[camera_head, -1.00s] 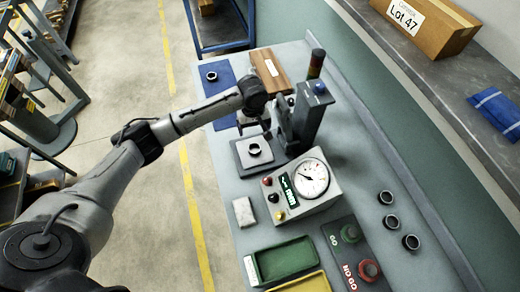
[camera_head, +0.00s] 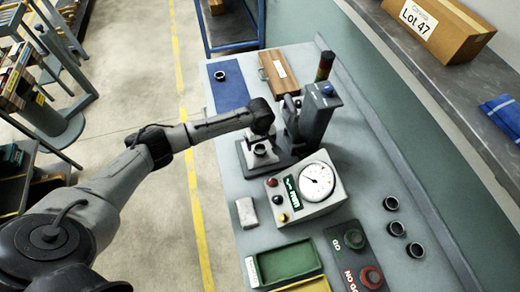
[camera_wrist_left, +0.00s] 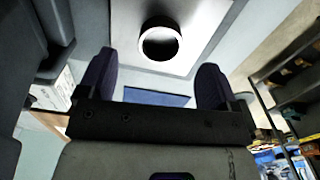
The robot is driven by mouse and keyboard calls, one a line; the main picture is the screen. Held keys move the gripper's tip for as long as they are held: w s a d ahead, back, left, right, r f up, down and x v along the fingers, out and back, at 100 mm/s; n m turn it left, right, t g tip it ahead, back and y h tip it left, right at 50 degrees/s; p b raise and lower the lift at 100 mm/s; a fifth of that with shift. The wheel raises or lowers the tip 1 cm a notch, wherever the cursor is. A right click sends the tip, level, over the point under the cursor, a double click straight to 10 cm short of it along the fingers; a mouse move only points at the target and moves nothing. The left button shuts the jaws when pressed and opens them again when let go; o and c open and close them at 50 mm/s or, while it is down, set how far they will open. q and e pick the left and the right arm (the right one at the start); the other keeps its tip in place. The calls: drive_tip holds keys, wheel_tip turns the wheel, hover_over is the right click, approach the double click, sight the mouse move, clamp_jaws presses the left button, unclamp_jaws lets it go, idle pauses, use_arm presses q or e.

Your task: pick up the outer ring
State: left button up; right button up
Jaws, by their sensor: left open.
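A dark metal ring (camera_head: 259,150) lies on the plate (camera_head: 246,168) at the foot of the gauge stand, partly covered by my left gripper in the head view. In the left wrist view the ring (camera_wrist_left: 160,42) sits on the bright plate, beyond the fingertips and roughly centred between them. My left gripper (camera_wrist_left: 152,78) is open, with nothing between its fingers. In the head view it (camera_head: 259,138) is right by the ring, above the plate. Contact with the ring does not show. My right gripper is not in view.
The gauge stand (camera_head: 317,112) rises just right of the gripper. A dial box (camera_head: 310,190) stands in front. Another ring (camera_head: 220,75) lies on a blue mat (camera_head: 232,95). Three rings (camera_head: 396,228) lie at the right. A green tray (camera_head: 285,261) and a pale block (camera_head: 247,212) are nearer.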

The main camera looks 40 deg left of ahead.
sight(260, 151)
use_arm(q)
drive_tip(key=shift+f, duration=2.35)
drive_tip(key=c, duration=1.1)
